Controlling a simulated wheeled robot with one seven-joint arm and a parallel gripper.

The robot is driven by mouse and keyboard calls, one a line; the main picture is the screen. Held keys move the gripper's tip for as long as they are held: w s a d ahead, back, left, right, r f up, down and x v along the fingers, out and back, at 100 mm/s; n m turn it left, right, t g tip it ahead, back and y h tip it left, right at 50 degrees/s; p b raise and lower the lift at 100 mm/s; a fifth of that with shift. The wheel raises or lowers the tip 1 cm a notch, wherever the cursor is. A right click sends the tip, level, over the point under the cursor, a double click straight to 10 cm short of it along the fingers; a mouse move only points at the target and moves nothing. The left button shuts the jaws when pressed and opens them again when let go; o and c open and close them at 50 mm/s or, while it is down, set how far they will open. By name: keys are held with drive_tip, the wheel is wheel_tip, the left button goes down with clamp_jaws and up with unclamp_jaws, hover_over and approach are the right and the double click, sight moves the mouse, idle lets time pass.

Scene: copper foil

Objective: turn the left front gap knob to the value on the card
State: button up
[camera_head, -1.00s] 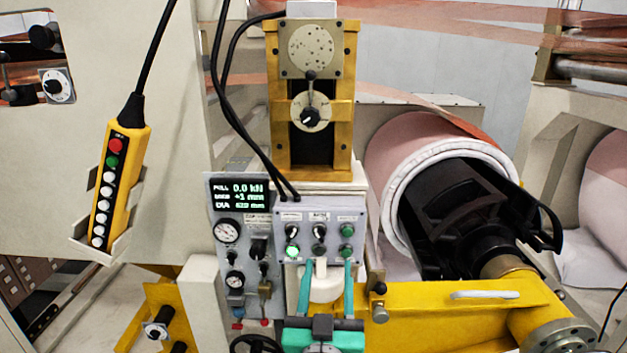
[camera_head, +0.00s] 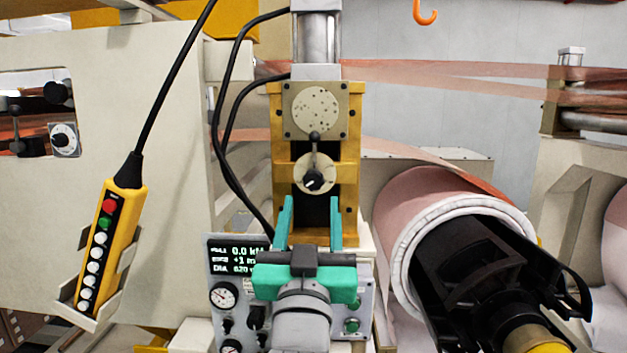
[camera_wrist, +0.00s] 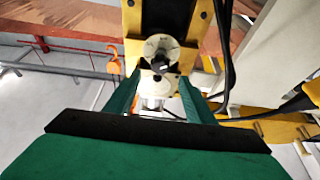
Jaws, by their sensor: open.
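A black knob (camera_head: 314,181) sits on a pale round dial (camera_head: 325,166) on the front of a yellow upright housing (camera_head: 348,205). The knob's white mark points to the lower left in the head view. The knob also shows in the wrist view (camera_wrist: 160,64), between the fingertips in the picture. My gripper (camera_head: 311,204) has two teal fingers, spread apart and empty. Its fingertips are just below the dial in the head view and apart from the knob. I cannot tell the gap in depth. I see no card that I can identify.
A lever with a black ball (camera_head: 314,136) stands just above the dial. A control panel with a screen (camera_head: 236,257) is partly hidden behind my gripper. Black cables (camera_head: 228,130) hang left of the housing. A yellow pendant (camera_head: 109,240) hangs at left; a copper roll (camera_head: 415,200) is at right.

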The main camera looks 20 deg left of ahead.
sight(313, 181)
drive_tip(key=x, duration=0.8)
drive_tip(key=shift+w, duration=0.4)
drive_tip(key=shift+a, duration=0.1)
drive_tip(key=c, duration=1)
